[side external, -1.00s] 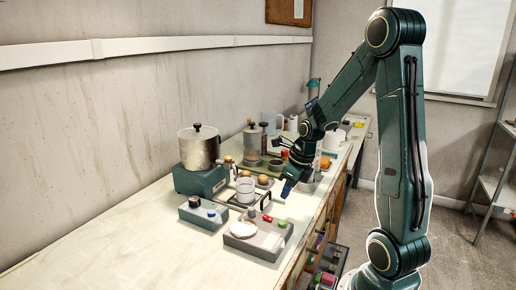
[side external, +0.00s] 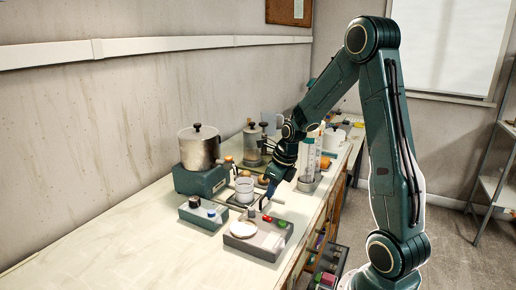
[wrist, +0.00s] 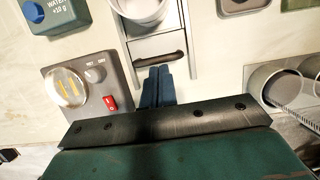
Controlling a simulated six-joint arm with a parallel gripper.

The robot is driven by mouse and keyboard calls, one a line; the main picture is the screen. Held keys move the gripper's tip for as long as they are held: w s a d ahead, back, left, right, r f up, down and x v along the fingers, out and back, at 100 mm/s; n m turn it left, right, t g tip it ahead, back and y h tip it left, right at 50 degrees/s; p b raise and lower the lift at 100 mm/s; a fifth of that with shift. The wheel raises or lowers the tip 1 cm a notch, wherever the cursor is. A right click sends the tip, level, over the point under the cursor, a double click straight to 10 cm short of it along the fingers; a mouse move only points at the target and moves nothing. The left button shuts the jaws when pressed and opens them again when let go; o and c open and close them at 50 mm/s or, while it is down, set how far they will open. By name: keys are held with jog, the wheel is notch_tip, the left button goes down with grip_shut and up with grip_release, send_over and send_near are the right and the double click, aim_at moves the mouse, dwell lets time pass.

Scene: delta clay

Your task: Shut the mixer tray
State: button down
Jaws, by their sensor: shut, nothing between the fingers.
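The mixer tray (wrist: 148,46) shows in the wrist view as a pale, flat tray with a dark bar handle (wrist: 160,58) across its near end. A white cup (wrist: 140,8) stands on its far part, and the cup also shows in the side view (side external: 244,189). The tray looks pulled out onto the bench, its far end out of the wrist frame. My gripper (wrist: 158,70) is shut and empty, its blue fingertips right at the near side of the handle. I cannot tell whether they touch it. In the side view my gripper (side external: 265,205) is low over the bench, at the tray's front end.
A grey box with a red switch (wrist: 109,103) sits left of my fingers, and a blue-knobbed water box (wrist: 55,14) is farther left. Grey round holders (wrist: 272,82) stand to the right. A steel pot on a teal base (side external: 199,178) stands by the wall.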

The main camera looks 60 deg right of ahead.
jog(key=shift+w, duration=1.7)
jog(key=shift+s, duration=0.1)
jog(key=s, duration=0.1)
jog(key=s+r, duration=0.1)
jog(key=s, duration=0.2)
jog(key=shift+s+r, duration=0.15)
jog(key=shift+r, duration=0.1)
jog(key=v, duration=0.9)
jog(key=shift+s+a+r, duration=0.1)
jog(key=shift+r, duration=0.1)
